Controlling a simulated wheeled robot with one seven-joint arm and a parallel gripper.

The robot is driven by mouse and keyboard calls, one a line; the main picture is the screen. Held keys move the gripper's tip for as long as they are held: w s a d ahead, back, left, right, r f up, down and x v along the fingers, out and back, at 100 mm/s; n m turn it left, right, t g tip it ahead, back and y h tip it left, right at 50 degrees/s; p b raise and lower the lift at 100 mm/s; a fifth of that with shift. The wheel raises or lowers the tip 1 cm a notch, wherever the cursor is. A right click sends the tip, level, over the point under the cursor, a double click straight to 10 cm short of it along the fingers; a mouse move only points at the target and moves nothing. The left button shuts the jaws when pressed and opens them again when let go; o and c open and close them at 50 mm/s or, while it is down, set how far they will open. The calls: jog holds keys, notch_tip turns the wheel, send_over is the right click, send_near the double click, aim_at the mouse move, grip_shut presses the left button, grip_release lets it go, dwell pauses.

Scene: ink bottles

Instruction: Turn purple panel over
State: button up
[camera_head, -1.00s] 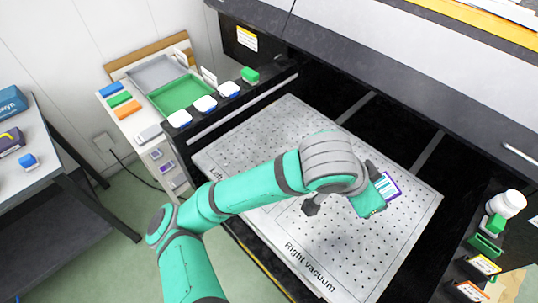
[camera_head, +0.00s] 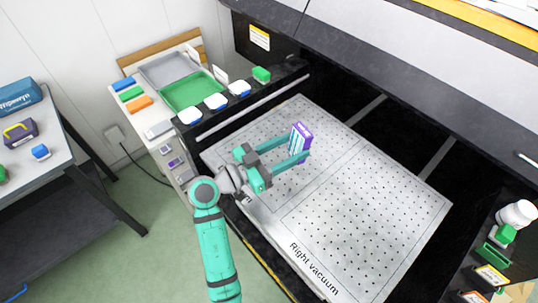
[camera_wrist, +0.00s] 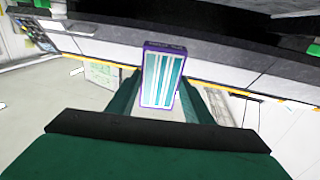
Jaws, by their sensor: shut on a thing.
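The purple panel (camera_head: 300,142) is a small flat block with a purple edge. In the head view it stands upright above the left part of the perforated vacuum bed (camera_head: 370,210). My gripper (camera_head: 297,152) comes in from the left and is shut on the panel, with a finger on either side. In the wrist view the panel (camera_wrist: 162,78) is upright between the green fingers, and its face shows white and teal stripes inside a purple border. I cannot tell whether its lower edge touches the bed.
The right part of the bed is clear. A white bottle (camera_head: 517,213) stands at the right. The dark machine cover (camera_head: 400,60) overhangs the far side.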

jog(key=shift+w+a+f+n+t+y, duration=0.1)
jog(key=shift+a+f+n+t+y, duration=0.25)
jog(key=shift+a+f+t, duration=1.05)
jog(key=shift+a+f+n+y, duration=0.2)
jog(key=shift+a+f+n, duration=0.35)
jog(key=shift+f, duration=1.8)
jog(key=shift+w+a+f+n+t+y, duration=0.1)
jog(key=shift+a+f+n+t+y, duration=0.25)
jog(key=shift+a+f+t, duration=1.05)
jog(key=shift+d+f+g, duration=0.35)
jog(key=shift+f+g, duration=0.2)
jog(key=shift+g, duration=0.15)
jog(key=o, duration=1.1)
jog(key=shift+v, duration=9.35)
jog(key=shift+s, duration=0.1)
